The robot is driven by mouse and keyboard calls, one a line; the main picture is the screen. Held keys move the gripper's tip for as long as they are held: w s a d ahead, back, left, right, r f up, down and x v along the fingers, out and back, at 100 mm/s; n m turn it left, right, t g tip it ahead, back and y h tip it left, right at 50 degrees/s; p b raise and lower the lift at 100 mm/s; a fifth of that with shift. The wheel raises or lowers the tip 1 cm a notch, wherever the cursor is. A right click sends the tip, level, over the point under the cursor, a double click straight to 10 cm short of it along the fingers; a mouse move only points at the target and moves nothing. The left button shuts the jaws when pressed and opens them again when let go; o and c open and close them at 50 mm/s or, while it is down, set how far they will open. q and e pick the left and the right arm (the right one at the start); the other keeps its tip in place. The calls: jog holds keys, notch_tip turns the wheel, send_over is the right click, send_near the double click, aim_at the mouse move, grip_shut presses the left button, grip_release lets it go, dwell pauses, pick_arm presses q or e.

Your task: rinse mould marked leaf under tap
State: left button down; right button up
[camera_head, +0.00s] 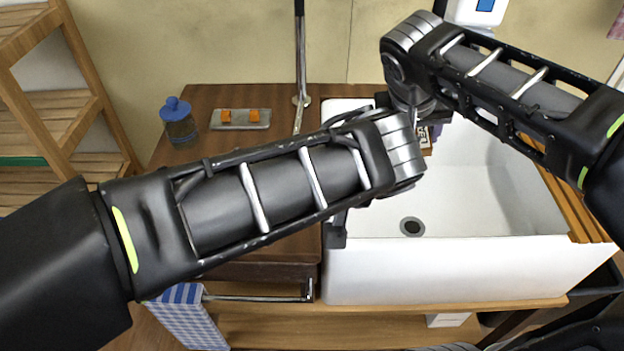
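A white sink (480,205) with a round drain stands at the right. A small brown piece with pale markings (426,141) shows between my two arms at the sink's back left; I cannot tell whether it is the leaf mould. No tap can be made out. My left arm crosses the middle and hides much of the sink's left side. A dark part below it, by the sink's left edge, may be my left gripper (336,232). My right arm comes in from the upper right, and its gripper end is largely hidden near the brown piece. Neither gripper's fingers show clearly.
A brown counter (245,100) left of the sink holds a blue-lidded jar (179,122) and a grey tray with orange pieces (241,119). Wooden slats (566,200) lie along the sink's right side. A wooden shelf (60,110) stands at left. A checked cloth (188,315) hangs below.

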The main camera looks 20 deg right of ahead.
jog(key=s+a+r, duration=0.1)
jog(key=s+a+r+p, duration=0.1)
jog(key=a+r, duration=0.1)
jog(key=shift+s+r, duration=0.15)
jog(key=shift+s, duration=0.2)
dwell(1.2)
